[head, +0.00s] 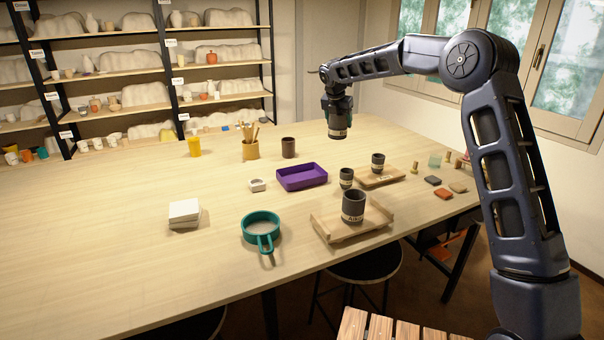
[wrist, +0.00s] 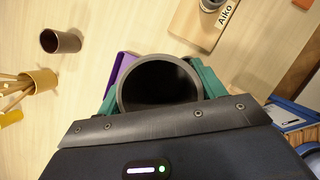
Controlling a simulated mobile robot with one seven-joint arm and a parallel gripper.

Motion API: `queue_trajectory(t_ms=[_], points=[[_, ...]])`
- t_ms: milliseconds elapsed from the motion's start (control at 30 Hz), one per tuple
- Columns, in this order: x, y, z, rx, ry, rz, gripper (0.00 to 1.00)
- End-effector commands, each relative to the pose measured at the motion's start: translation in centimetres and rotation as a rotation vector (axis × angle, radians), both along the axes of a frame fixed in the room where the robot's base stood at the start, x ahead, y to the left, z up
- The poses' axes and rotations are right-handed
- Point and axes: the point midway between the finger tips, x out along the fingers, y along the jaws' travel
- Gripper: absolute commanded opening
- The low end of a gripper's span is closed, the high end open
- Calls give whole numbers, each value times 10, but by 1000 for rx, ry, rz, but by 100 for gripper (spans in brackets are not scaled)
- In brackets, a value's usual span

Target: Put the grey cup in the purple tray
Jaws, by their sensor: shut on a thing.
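A dark grey cup with a pale label band (head: 339,128) is held high above the table. My gripper (head: 338,108) is shut on it. In the wrist view the round mouth of the cup (wrist: 158,85) faces the camera, between the teal finger pads of my gripper (wrist: 158,92). The purple tray (head: 302,188) lies on the table, lower and to the left of the cup in the head view, and looks empty. In the wrist view the cup and a finger hide most of the tray (wrist: 123,64).
Dark cups stand on a front wooden board (head: 325,226) and a rear board (head: 397,176), with another small cup (head: 346,179) between. A brown cup (head: 288,148), a tool pot (head: 250,150), a white block (head: 257,185) and a teal sieve (head: 261,228) surround the tray. The table's left is mostly clear.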

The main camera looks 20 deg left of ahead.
Motion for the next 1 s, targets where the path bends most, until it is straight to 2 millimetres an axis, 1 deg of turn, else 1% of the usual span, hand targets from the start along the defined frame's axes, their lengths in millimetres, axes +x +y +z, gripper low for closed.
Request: queue_trajectory(t_ms=[33,100,200,300,400,500,567,667,767,1000], points=[[0,22,-2,2,1,21,39],[-1,49,-3,2,2,48,39],[-3,83,-5,1,2,83,39],[-7,110,-7,2,2,110,39],[-10,129,-9,-1,3,130,39],[-13,141,-10,0,3,142,39],[-13,145,-12,-1,3,146,39],[-14,147,-22,-3,4,148,39],[-14,146,-40,-4,5,148,39],[-14,147,-94,-3,5,148,39]])
